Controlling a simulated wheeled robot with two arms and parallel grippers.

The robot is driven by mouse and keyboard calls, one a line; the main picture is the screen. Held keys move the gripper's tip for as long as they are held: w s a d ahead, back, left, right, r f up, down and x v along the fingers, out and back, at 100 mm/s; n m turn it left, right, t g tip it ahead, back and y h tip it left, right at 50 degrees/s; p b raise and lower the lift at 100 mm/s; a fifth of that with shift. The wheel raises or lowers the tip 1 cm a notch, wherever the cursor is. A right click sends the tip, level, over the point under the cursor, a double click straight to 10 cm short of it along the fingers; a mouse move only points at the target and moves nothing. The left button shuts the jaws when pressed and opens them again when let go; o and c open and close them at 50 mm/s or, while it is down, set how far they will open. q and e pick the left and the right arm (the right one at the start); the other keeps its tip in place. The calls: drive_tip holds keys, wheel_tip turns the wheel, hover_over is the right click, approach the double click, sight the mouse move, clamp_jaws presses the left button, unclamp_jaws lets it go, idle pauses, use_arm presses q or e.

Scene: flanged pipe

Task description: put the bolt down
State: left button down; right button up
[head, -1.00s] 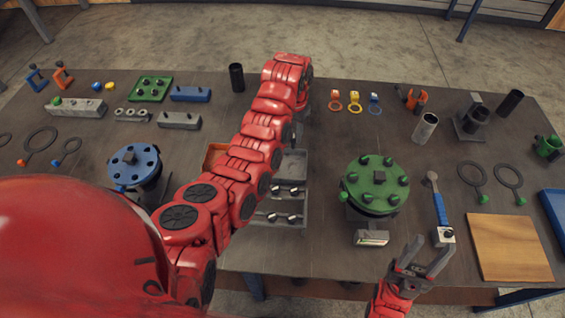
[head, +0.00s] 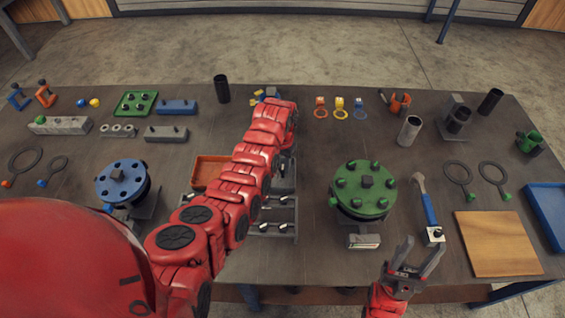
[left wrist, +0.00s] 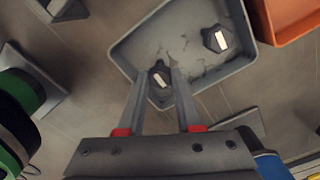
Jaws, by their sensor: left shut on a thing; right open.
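In the left wrist view my left gripper (left wrist: 166,72) is shut on a dark hex-headed bolt (left wrist: 160,80) with a pale marking. It holds the bolt over the near part of a grey tray (left wrist: 130,50); I cannot tell whether the bolt touches the tray floor. A second similar bolt (left wrist: 215,39) lies in the tray. In the head view my left arm hides the left gripper, the held bolt and most of the tray. My right gripper (head: 421,250) is open and empty near the table's front edge.
An orange tray (head: 208,171) stands beside the grey one. A rack (head: 292,218) with several bolts is nearer the front. The green flange (head: 362,190) stands to the right, the blue flange (head: 122,182) to the left. A hammer-like tool (head: 426,205) and wooden board (head: 497,243) lie at right.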

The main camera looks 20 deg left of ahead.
use_arm(q)
drive_tip(key=shift+f+b, duration=0.2)
drive_tip(key=shift+b, duration=0.1)
drive_tip(key=c, duration=0.6)
unclamp_jaws()
drive_tip(key=shift+r, duration=0.1)
